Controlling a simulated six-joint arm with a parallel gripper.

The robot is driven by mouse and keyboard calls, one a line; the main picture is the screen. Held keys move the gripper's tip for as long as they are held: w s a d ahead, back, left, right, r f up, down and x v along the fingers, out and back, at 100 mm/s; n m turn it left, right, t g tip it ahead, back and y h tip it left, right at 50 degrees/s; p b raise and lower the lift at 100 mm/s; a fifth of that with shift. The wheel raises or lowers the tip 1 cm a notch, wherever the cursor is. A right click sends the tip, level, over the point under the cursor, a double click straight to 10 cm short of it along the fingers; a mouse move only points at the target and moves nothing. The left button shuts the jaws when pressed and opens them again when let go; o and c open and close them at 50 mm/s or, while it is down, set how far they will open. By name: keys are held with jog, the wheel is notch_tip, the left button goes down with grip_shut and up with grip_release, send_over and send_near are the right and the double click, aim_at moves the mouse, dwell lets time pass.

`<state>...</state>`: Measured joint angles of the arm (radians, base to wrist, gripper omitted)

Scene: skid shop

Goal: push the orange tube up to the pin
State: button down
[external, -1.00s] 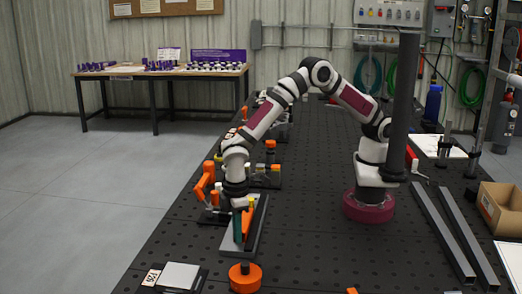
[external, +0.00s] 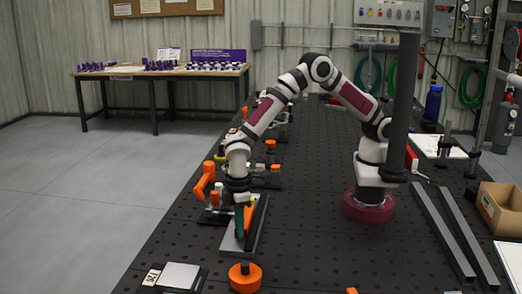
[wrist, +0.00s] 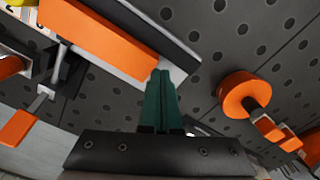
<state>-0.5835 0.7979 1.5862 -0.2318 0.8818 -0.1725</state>
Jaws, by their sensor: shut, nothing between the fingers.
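The orange tube (wrist: 105,40) is a square-sided bar lying on a grey plate with a dark raised edge (wrist: 150,32). In the external view the tube (external: 248,214) shows only partly beside my fingers, on the long plate (external: 256,235). My gripper's green fingers (wrist: 160,75) are shut together with nothing between them. Their tips are at the near end of the tube, seemingly touching it. In the external view my gripper (external: 240,234) points down over the near part of the plate. I cannot make out the pin in either view.
A clamp with an orange handle (external: 204,182) stands left of the plate. A round orange knob (external: 245,277) stands nearer the camera. A small plate (external: 178,276) lies at the front left. The perforated table is clear between the plate and my base.

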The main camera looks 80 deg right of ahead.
jog(key=shift+d, duration=0.3)
dwell(0.4)
jog(key=shift+a, duration=0.6)
jog(key=shift+r, duration=0.25)
notch_tip(320, 180, up, 6)
jog(key=shift+r, duration=0.25)
